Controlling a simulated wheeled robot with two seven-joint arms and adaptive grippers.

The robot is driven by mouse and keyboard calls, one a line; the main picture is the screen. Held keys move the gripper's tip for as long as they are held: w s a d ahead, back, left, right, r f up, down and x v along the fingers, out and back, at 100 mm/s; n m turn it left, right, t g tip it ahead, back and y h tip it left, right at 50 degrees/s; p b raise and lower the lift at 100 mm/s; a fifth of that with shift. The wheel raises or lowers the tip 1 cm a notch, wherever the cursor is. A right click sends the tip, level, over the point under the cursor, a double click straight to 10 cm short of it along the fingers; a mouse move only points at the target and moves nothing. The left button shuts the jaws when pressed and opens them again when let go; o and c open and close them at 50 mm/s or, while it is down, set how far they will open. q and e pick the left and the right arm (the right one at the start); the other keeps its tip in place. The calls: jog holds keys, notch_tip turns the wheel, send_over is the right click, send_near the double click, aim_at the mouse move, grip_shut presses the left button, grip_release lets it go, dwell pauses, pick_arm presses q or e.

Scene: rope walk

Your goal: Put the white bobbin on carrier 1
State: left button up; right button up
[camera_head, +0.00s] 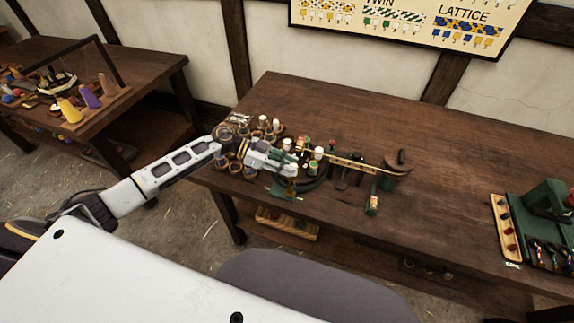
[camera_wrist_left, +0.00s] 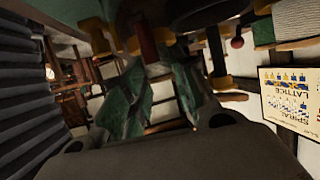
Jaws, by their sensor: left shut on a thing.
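My left gripper (camera_head: 288,168) reaches in from the left and is low over the cluster of braiding parts on the table. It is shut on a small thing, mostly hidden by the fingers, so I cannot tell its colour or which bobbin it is. White bobbins (camera_head: 262,119) stand upright just behind the gripper. Another white-topped bobbin (camera_head: 318,153) stands just right of it. The left wrist view shows a dark red bobbin (camera_wrist_left: 148,44) with yellow ends close by the fingers. I cannot make out which carrier is carrier 1. My right gripper is out of view.
The dark wooden table (camera_head: 430,130) is bare behind and right of the cluster. A green stand (camera_head: 546,198) is at the far right. Another table (camera_head: 150,75) with coloured cones is at the left.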

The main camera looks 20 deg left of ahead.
pick_arm(q)
jog(key=shift+f, duration=0.1)
jog(key=o, duration=0.9)
jog(key=shift+b+v, duration=0.55)
jog(key=shift+v, duration=5.5)
